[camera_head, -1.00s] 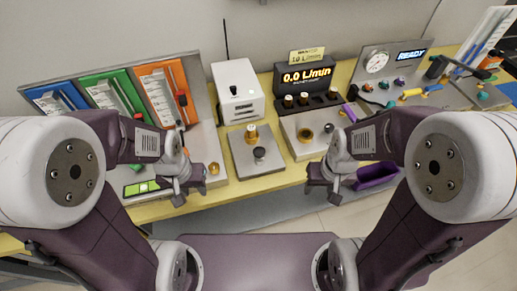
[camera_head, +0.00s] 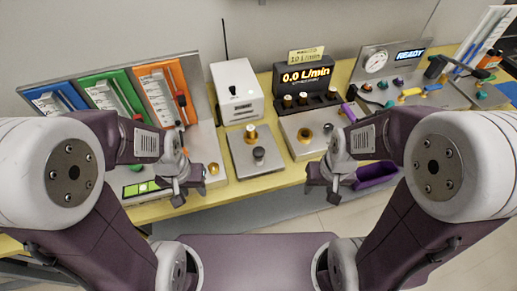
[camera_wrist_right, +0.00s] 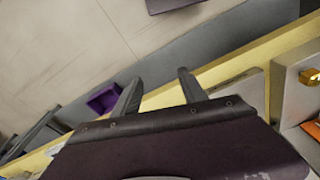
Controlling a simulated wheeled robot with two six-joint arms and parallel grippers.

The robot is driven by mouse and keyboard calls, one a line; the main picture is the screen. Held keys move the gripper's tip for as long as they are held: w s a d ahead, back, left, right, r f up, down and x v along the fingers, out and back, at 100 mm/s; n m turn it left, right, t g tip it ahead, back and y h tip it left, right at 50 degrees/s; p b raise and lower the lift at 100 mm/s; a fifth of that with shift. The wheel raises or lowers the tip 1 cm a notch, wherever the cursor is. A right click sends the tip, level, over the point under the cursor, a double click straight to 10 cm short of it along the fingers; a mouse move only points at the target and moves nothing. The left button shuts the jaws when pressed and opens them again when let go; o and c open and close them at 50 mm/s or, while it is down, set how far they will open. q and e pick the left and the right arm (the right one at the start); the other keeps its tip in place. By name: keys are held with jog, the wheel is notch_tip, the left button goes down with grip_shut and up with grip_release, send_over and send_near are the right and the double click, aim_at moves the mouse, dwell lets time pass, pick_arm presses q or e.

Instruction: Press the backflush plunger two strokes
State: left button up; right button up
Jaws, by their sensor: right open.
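A dark knob (camera_head: 258,154) stands upright on a silver plate (camera_head: 272,166) at the middle of the bench, with a brass-and-white fitting (camera_head: 251,133) behind it. No readable label shows which part is the backflush plunger. My left gripper (camera_head: 178,196) is at the bench's front edge, left of the plate and apart from the knob; its jaw gap is unclear. My right gripper (camera_head: 322,195) is right of the plate, in front of the bench edge. In the right wrist view its two fingers (camera_wrist_right: 160,88) are apart with nothing between them.
A white box (camera_head: 238,88) stands behind the plate. A black display (camera_head: 305,77) reads 0.0 L/min. Blue, green and orange panels (camera_head: 108,92) are at the left. A purple tray (camera_head: 377,173) is near the right gripper. A gauge panel (camera_head: 376,64) stands at the right.

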jog(key=shift+s, duration=0.15)
jog(key=c, duration=0.5)
jog(key=shift+r+g, duration=0.3)
jog(key=c, duration=0.5)
jog(key=shift+m, duration=0.3)
jog(key=w+r+p, duration=0.1)
jog(key=w+r, duration=0.2)
jog(key=w+a+r+p, duration=0.1)
jog(key=w+r, duration=0.1)
jog(key=w, duration=0.1)
jog(key=shift+w+a+r, duration=0.15)
jog(key=shift+w+r, duration=0.05)
jog(key=shift+r, duration=0.2)
grip_shut()
jog(key=w+a+r+n+p, duration=0.1)
jog(key=w+a+r+p, duration=0.35)
jog(key=w+r, duration=0.2)
jog(key=w+a+n+p, duration=0.1)
jog(key=a+p, duration=0.1)
jog(key=a, duration=0.3)
jog(key=w+a+r+n+p, duration=0.1)
jog(key=a+p, duration=0.1)
jog(key=a, duration=0.3)
jog(key=shift+w+a+n+g, duration=0.25)
jog(key=shift+a+n+g, duration=0.05)
jog(key=shift+a+n, duration=0.1)
